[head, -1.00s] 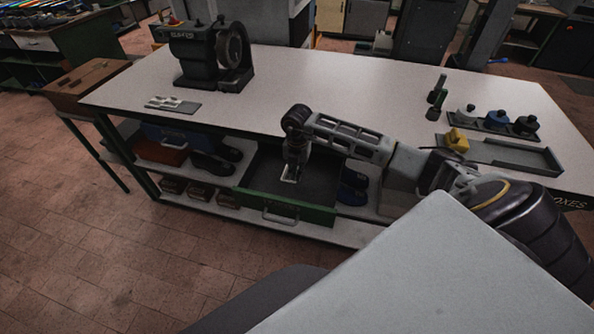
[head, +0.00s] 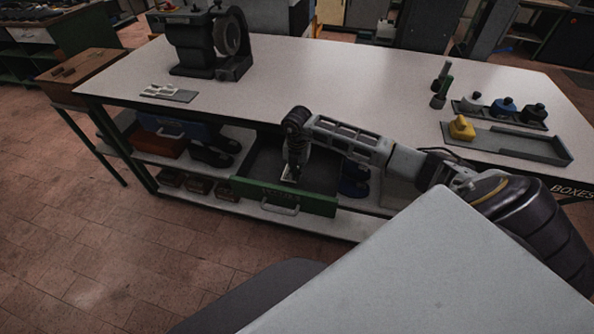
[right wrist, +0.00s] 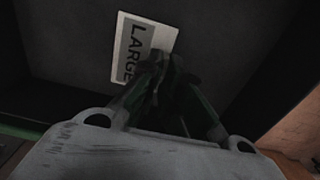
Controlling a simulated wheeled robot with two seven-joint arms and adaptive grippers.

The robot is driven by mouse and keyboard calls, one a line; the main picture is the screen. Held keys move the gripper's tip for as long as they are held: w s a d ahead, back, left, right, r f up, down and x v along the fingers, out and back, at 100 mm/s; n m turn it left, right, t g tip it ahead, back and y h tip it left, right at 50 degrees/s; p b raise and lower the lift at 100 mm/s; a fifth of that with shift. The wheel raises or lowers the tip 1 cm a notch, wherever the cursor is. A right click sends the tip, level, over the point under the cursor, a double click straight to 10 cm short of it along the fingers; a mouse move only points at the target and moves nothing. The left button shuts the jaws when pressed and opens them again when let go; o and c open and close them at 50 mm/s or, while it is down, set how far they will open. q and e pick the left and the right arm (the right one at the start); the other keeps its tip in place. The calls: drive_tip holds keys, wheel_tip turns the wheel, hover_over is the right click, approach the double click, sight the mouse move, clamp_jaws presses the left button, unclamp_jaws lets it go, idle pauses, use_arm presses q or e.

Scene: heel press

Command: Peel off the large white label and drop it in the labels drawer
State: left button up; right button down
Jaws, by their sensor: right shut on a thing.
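The large white label (right wrist: 145,48), printed with "LARGE" on a grey panel, shows in the right wrist view, held at its lower end. In the head view it is a small white patch (head: 289,178). My right gripper (head: 292,174) is shut on the label and points down inside the open drawer (head: 318,201). Its dark fingers (right wrist: 165,78) cover part of the label in the right wrist view. The drawer has a green front with a handle and a dark interior; the lettering on its front is too small to read. My left gripper is out of view.
The white bench top (head: 300,85) is mostly bare. It carries a grinding machine (head: 205,42), a small plate with white pieces (head: 168,93), a grey tray (head: 520,145) and several stamps or bottles (head: 503,106). Shoes (head: 215,152) and boxes sit on shelves beside the drawer.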

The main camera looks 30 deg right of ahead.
drive_tip(key=shift+f, duration=0.1)
drive_tip(key=c, duration=1.8)
unclamp_jaws()
drive_tip(key=shift+o, duration=1.6)
drive_tip(key=o, duration=0.4)
drive_tip(key=shift+r+p, duration=0.35)
drive_tip(key=shift+r, duration=0.15)
drive_tip(key=shift+r+p, duration=0.35)
drive_tip(key=shift+r, duration=0.2)
drive_tip(key=shift+r+p, duration=0.35)
drive_tip(key=shift+r, duration=0.5)
drive_tip(key=shift+r+p, duration=0.35)
drive_tip(key=shift+p, duration=0.1)
drive_tip(key=shift+r+p, duration=0.45)
drive_tip(key=shift+r, duration=0.6)
drive_tip(key=shift+r+p, duration=0.2)
drive_tip(key=shift+p, duration=0.15)
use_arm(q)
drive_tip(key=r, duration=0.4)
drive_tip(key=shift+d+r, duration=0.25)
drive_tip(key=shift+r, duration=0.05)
